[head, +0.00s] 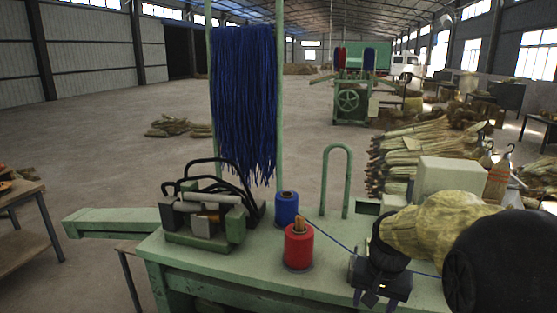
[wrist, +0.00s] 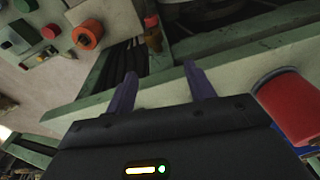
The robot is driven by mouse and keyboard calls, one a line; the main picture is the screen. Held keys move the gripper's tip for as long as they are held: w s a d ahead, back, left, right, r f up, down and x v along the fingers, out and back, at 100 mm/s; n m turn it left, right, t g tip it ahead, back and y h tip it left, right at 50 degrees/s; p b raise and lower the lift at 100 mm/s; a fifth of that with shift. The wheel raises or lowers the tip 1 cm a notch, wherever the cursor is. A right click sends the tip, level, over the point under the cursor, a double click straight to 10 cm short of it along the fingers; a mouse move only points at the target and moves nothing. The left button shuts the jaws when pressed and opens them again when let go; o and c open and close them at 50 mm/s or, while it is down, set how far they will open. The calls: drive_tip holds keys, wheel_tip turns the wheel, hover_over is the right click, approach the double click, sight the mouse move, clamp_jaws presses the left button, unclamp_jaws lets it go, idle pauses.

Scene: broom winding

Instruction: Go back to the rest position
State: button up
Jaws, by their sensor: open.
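My gripper (head: 372,292) is over the right part of the green workbench (head: 262,283), at the end of my arm, which comes in from the right. In the wrist view its two purple-grey fingers (wrist: 160,82) stand apart with nothing between them. A red spool (head: 299,247) stands on the bench to the left of my gripper; a red spool also shows at the right edge of the wrist view (wrist: 291,108). A blue spool (head: 286,208) stands behind it. A blue thread (head: 333,239) runs from there to the right and passes behind my gripper.
A clamp-like machine (head: 208,222) with black cables sits on the bench's left. Blue strands (head: 244,100) hang from a green frame behind it. A green hoop (head: 348,180) rises behind the spools. Broom bundles (head: 420,150) are piled at right. Buttons (wrist: 87,36) show in the wrist view.

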drive_tip(key=s+a+f+n+b, duration=0.1)
drive_tip(key=s+a+f+n, duration=0.3)
drive_tip(key=s+f, duration=0.5)
drive_tip(key=shift+s+a+t, duration=0.4)
drive_tip(key=shift+s+a, duration=0.3)
drive_tip(key=shift+s, duration=0.35)
drive_tip(key=c, duration=0.3)
drive_tip(key=shift+w+d, duration=0.1)
drive_tip(key=shift+d, duration=0.05)
drive_tip(key=shift+c, duration=0.4)
